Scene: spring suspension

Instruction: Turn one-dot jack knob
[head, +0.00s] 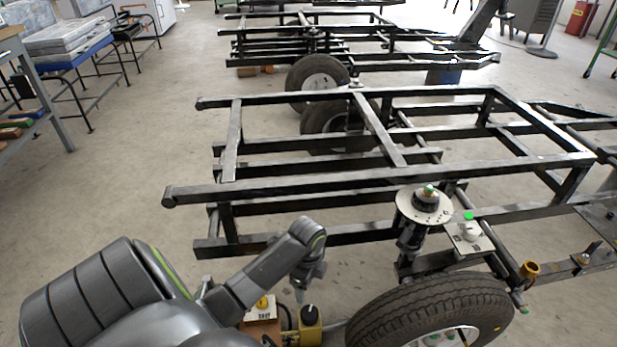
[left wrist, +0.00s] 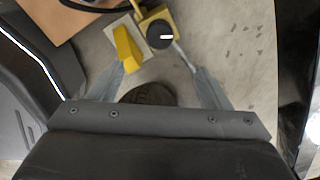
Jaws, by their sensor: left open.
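A yellow block (head: 304,331) with a round black knob (head: 309,314) on top sits at the lower middle of the head view. The knob shows a white line in the left wrist view (left wrist: 160,35). I cannot make out dots that tell which is the one-dot knob. My left gripper (head: 308,290) is open and points down just above the black knob; its fingers (left wrist: 150,55) are spread, with nothing between them gripped. My right gripper is out of view.
A black steel frame (head: 350,190) spans the middle, with a spring strut (head: 411,235) under a pale disc and a small white plate (head: 484,245) bearing a knob.

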